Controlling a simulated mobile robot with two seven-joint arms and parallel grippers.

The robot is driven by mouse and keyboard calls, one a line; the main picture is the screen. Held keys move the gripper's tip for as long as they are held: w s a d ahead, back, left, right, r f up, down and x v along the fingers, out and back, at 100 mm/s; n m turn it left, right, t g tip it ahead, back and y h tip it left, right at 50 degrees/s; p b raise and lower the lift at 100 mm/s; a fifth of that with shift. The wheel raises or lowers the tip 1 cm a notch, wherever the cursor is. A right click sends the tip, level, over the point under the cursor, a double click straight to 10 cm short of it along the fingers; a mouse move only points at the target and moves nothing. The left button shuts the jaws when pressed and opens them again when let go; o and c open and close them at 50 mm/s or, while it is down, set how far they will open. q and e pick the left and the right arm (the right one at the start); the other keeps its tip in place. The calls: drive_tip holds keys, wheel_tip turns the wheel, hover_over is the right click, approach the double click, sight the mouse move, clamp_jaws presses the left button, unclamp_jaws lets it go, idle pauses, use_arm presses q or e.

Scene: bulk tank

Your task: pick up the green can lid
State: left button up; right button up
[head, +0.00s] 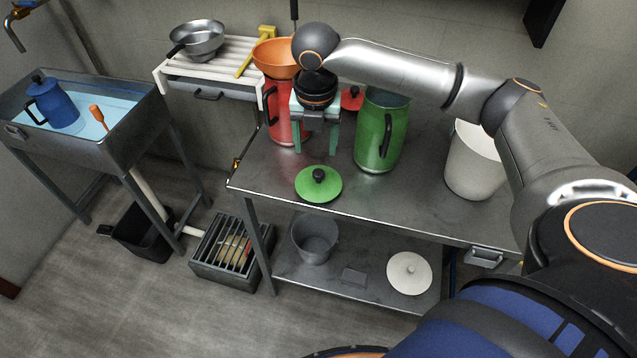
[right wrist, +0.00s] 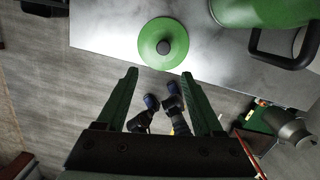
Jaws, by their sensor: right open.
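The green can lid (head: 318,184) lies flat on the metal table near its front left edge, with a black knob on top. In the right wrist view the lid (right wrist: 164,43) lies beyond the fingertips, near the table edge. My right gripper (head: 316,146) is open and empty, pointing down above the table, behind the lid in the head view. Its green fingers (right wrist: 160,78) are apart in the right wrist view, with nothing between them. The green can (head: 381,135) stands open on the table to the right of the gripper. My left gripper is not in view.
A red can (head: 284,112) with an orange funnel (head: 275,56) stands left of the gripper, and a red lid (head: 352,99) lies behind. A white bucket (head: 471,165) stands at the right. The bare tabletop (head: 410,205) is free in front. A sink (head: 125,135) is at left.

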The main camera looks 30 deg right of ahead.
sight(318, 172)
drive_tip(key=f, duration=0.4)
drive_tip(key=d+f, duration=0.1)
drive_tip(key=f, duration=0.1)
drive_tip(key=shift+w+d+f+b, duration=0.1)
drive_tip(key=shift+w+f+b, duration=0.2)
drive_tip(key=shift+f, duration=0.05)
drive_tip(key=f, duration=0.3)
drive_tip(key=w+f, duration=0.1)
drive_tip(key=f, duration=0.1)
drive_tip(key=shift+d, duration=0.3)
clamp_jaws()
